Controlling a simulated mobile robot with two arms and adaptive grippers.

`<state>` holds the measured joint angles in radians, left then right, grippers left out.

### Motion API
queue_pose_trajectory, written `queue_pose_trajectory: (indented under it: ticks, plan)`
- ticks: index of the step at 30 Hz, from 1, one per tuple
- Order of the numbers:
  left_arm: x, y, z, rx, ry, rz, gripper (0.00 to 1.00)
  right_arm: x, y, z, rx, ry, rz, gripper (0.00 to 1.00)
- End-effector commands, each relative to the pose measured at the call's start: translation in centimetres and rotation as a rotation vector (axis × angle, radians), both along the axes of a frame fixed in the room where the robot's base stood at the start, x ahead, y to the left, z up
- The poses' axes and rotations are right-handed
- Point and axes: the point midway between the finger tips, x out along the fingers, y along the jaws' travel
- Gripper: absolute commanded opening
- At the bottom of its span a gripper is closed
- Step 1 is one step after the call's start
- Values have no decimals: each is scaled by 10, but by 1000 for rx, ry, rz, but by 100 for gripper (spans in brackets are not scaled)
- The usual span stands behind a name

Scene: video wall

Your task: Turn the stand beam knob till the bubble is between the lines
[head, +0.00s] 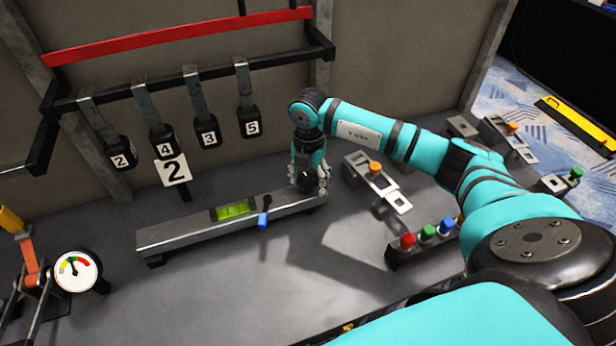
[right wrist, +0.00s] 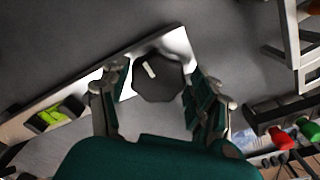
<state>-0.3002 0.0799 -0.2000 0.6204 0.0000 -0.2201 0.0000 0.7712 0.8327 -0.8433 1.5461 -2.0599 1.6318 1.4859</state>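The stand beam (head: 190,232) is a long grey metal bar lying on the table. A green level vial (head: 233,210) is set in it; the bubble is too small to place against the lines. It also shows at the left of the right wrist view (right wrist: 50,117). The black knob (right wrist: 157,77) with a white mark sits at the beam's right end. My right gripper (head: 310,178) is above that end. In the right wrist view its fingers (right wrist: 158,80) stand apart on either side of the knob, with a gap visible at the left finger. My left gripper is out of view.
A blue-handled lever (head: 264,212) stands at the beam's front. A gauge (head: 76,271) is at the left. Red, green and blue buttons (head: 427,234) and a bracket with an orange knob (head: 374,168) are at the right. Numbered hangers (head: 209,138) hang behind. The table front of the beam is clear.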

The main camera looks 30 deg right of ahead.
Motion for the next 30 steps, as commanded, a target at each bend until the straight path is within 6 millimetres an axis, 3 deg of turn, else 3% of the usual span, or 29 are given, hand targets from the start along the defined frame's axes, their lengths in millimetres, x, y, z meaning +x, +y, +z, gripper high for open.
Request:
queue_pose_trajectory:
  ticks: [13,24,30]
  plan:
    - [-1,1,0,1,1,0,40,3,-1,13,1,-12,0,74]
    - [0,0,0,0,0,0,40,4,-2,86,0,-13,0,74]
    - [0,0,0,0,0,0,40,4,-2,114,1,-10,-2,74]
